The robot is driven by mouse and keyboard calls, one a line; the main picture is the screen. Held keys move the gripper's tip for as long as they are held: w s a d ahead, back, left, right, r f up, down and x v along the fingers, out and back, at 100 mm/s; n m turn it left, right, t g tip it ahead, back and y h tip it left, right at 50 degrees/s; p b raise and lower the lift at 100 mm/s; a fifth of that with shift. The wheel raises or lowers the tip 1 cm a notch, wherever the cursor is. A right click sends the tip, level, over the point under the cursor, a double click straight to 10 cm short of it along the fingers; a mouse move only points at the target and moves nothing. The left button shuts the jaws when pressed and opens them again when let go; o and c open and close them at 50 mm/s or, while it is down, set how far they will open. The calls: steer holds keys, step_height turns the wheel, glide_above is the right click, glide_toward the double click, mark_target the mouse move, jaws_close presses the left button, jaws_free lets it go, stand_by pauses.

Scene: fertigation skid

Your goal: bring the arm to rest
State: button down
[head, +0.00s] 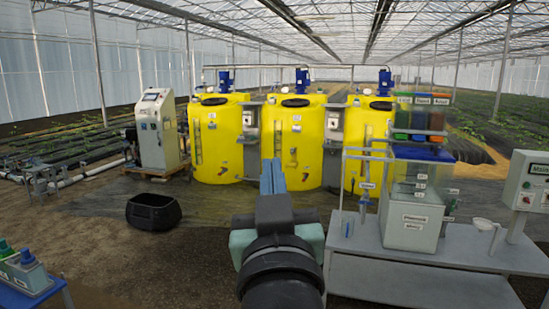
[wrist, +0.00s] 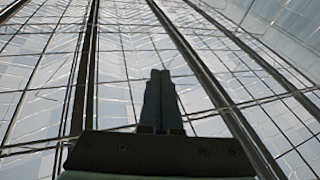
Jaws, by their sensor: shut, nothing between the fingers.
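My gripper (head: 272,178) is in the middle of the head view, at the end of my raised arm. Its two blue fingers are together, with nothing between them. It stands in front of the yellow tanks in the picture and touches nothing that I can see. In the wrist view my gripper (wrist: 160,76) shows as dark fingers, shut and empty, against the greenhouse roof (wrist: 220,60). The fingers point upward and away, toward the roof.
Yellow tanks (head: 217,140) with blue motors stand behind. A grey bench (head: 425,260) with a clear mixing box (head: 412,205) is at right. A black tub (head: 153,211) and a control cabinet (head: 158,130) are at left. A blue table (head: 25,290) is at lower left. Floor between is clear.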

step_height(320, 180, down, 12)
steer(key=m+g, duration=0.1)
steer(key=g, duration=0.3)
steer(key=s+r+t, duration=0.5)
steer(key=s+r, duration=0.1)
steer(key=r, duration=0.7)
steer(key=s+r+t, duration=0.5)
steer(key=s+r, duration=0.2)
steer(key=r, duration=0.6)
steer(key=shift+s+a+h, duration=0.3)
steer(key=shift+h, duration=0.1)
